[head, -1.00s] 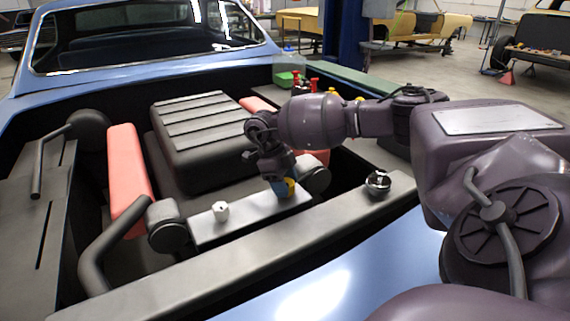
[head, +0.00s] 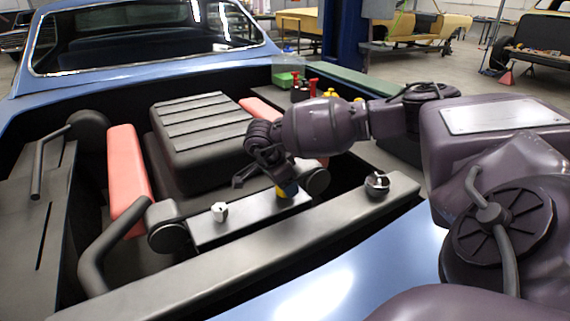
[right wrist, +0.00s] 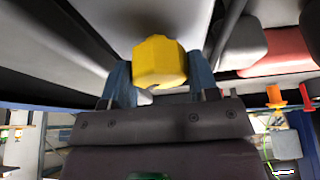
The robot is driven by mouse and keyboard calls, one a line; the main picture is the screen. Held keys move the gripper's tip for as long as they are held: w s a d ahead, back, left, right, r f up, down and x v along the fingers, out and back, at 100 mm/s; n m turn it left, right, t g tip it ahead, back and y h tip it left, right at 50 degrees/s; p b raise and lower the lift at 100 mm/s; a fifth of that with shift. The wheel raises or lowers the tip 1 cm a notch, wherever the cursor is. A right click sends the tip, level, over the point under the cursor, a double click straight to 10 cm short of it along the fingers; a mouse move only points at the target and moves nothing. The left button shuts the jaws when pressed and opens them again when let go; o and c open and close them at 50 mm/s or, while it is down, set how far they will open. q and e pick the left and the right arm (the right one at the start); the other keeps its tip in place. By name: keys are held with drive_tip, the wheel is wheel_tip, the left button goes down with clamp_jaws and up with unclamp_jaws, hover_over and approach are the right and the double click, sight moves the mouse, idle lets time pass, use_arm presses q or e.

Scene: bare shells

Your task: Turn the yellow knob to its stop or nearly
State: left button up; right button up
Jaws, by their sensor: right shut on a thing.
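The yellow knob (head: 281,191) sits on the right part of a grey panel (head: 238,223) in the engine bay. My right gripper (head: 286,188) reaches down to it from above, and its blue fingers are shut on the knob. In the right wrist view the faceted yellow knob (right wrist: 159,62) fills the space between the two blue fingers (right wrist: 160,84), one on each side. Part of the knob is hidden by the gripper in the head view. My left gripper is not in view.
A white knob (head: 219,212) stands on the same panel to the left. A dark round cap (head: 377,184) with a bright top sits on the front rail (head: 300,220). A ribbed black engine cover (head: 200,130) and a red block (head: 130,175) lie behind the panel.

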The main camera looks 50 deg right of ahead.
drive_tip(key=n+t, duration=0.1)
drive_tip(key=n, duration=0.3)
drive_tip(key=shift+n+t, duration=0.3)
drive_tip(key=shift+t, duration=0.1)
drive_tip(key=n+t, duration=0.1)
drive_tip(key=n, duration=0.3)
drive_tip(key=shift+t, duration=0.3)
drive_tip(key=o, duration=0.9)
drive_tip(key=shift+y, duration=0.3)
drive_tip(key=shift+r, duration=0.1)
